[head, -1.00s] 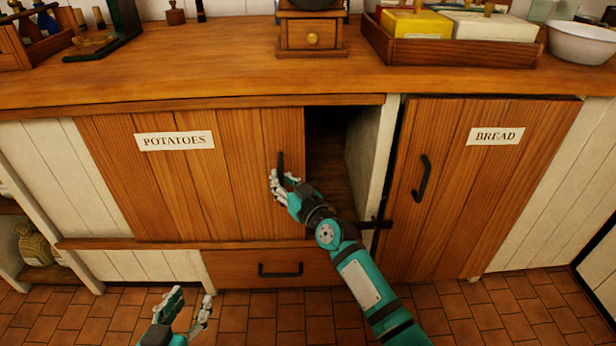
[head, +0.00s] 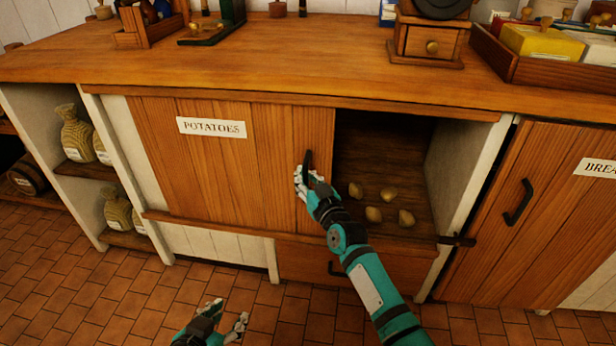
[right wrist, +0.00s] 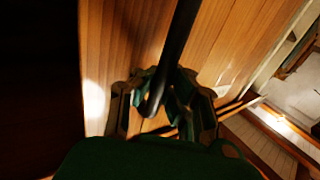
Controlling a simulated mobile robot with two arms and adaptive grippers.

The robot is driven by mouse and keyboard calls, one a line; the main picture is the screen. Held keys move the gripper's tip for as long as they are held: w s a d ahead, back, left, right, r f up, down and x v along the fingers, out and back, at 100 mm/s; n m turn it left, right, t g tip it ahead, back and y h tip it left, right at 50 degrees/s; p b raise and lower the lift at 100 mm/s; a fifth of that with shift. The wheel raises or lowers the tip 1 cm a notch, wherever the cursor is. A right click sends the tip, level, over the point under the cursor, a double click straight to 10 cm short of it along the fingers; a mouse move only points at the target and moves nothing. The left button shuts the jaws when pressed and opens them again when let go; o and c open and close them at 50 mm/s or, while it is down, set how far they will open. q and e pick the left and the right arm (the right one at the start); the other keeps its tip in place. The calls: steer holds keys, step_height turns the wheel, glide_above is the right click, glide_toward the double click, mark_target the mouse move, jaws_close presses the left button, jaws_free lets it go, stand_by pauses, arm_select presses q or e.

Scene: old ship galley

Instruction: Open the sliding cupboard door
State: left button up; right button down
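The sliding cupboard door (head: 225,165), wooden and labelled POTATOES, stands partly open. Its black handle (head: 308,165) is upright near the door's right edge. My right gripper (head: 308,184) is at the handle; in the right wrist view its fingers (right wrist: 165,95) sit on both sides of the dark handle (right wrist: 178,45), shut on it. The opening to the right shows a dark interior (head: 385,150) with several potatoes (head: 373,214) on its floor. My left gripper (head: 222,322) is low at the bottom of the head view, fingers apart and empty, away from the door.
A hinged BREAD door (head: 540,215) with a black handle is on the right. A drawer (head: 300,262) lies below the opening. Open shelves with sacks (head: 78,138) are at left. The counter (head: 290,70) overhangs above. The tiled floor in front is clear.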

steer(key=shift+s+a+f, duration=0.2)
steer(key=shift+a+f, duration=0.1)
steer(key=shift+f, duration=0.1)
steer(key=c, duration=1.4)
jaws_free()
steer(key=shift+s+r, duration=0.1)
steer(key=shift+r, duration=0.15)
steer(key=shift+o, duration=0.6)
steer(key=shift+d+r, duration=0.1)
steer(key=shift+d, duration=0.05)
steer(key=v, duration=1.2)
